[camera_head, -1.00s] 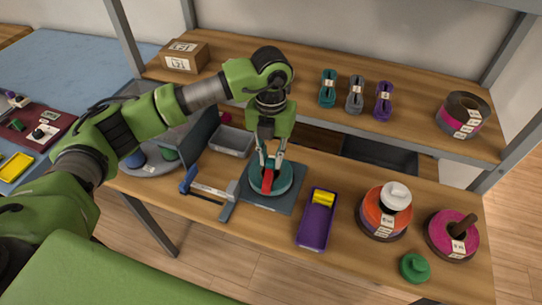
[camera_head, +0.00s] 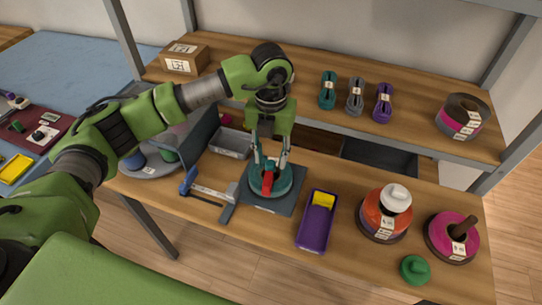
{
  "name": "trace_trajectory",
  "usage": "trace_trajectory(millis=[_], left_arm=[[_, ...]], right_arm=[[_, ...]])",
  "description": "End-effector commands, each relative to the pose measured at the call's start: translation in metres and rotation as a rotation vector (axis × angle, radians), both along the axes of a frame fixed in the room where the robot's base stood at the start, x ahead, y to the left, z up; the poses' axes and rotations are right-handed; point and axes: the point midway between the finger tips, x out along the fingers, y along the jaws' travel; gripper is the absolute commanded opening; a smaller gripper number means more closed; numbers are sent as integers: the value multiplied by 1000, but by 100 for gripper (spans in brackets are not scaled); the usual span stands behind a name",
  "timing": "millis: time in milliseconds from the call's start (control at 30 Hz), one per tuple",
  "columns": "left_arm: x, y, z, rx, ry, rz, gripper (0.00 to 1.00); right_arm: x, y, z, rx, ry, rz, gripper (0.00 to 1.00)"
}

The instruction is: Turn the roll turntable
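A round grey plate (camera_head: 150,171) at the left of the bench carries blue (camera_head: 135,160) and green (camera_head: 168,155) rolls; it looks like the roll turntable, and my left arm and a dark upright panel hide much of it. My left gripper (camera_head: 270,164) points down over a round teal base with a red lever (camera_head: 267,181), right of that plate. Its two fingers are spread, with the lever's upper part low between them; contact is unclear. The teal base (camera_head: 286,184) sits on a dark grey mat. My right gripper is not in view.
A blue-handled tool (camera_head: 205,190) lies left of the mat and a grey tray (camera_head: 231,142) behind it. A purple tray (camera_head: 314,229), an orange roll (camera_head: 372,215), a magenta roll (camera_head: 439,238) and a green knobbed piece (camera_head: 415,269) stand to the right. A shelf runs above.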

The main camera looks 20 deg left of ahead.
Motion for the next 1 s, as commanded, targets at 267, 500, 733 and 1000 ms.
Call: trace_trajectory(millis=[267, 500, 733, 1000], left_arm=[[2, 0, 58, -3, -7, -1, 35], [1, 0, 99, -2, -5, 0, 35], [1, 0, 112, -2, -4, 0, 35], [1, 0, 112, -2, -3, 0, 35]], right_arm=[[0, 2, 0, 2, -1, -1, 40], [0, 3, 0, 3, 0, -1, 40], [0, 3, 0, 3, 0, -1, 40], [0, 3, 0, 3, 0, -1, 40]])
